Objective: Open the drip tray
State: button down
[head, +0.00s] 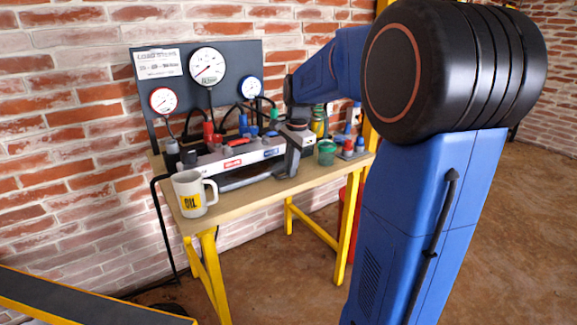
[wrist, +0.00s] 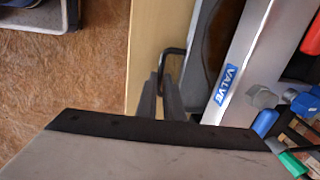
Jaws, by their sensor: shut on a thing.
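The drip tray (head: 243,181) is a dark, low tray at the front of the bench, under the pale valve block (head: 236,155). In the wrist view, part of the tray (wrist: 203,55) lies beside the block (wrist: 240,60) with its blue VALVE label. A thin black handle (wrist: 172,51) stands out from the tray over the wooden bench edge. My gripper (wrist: 170,84) is shut on this handle, its grey fingers reaching it from below in the picture. In the head view my gripper (head: 291,168) is at the tray's right part; the handle is hidden there.
A white OIL mug (head: 188,196) stands at the bench's front left. A green cup (head: 325,153) and several bottles stand to the right. Gauges (head: 207,66) are mounted on a dark panel behind. The floor in front of the bench (head: 225,209) is clear.

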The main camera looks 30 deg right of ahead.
jog(key=s, duration=1.3)
jog(key=shift+s+d, duration=0.15)
jog(key=shift+d, duration=0.1)
jog(key=c, duration=1.9)
grip_release()
jog(key=s+r, duration=0.3)
jog(key=r, duration=1.4)
jog(key=s+a+f+n+t, duration=0.1)
jog(key=s+a+f+n, duration=0.5)
jog(key=a+f+n, duration=0.2)
jog(key=s+a+f+n+t, duration=0.1)
jog(key=s+a+f+n, duration=0.5)
jog(key=f, duration=0.7)
jog(key=a+n, duration=0.2)
jog(key=n, duration=0.1)
jog(key=shift+s+a+f+t, duration=0.15)
jog(key=shift+a+f+t, duration=0.1)
jog(key=shift+a+t, duration=0.15)
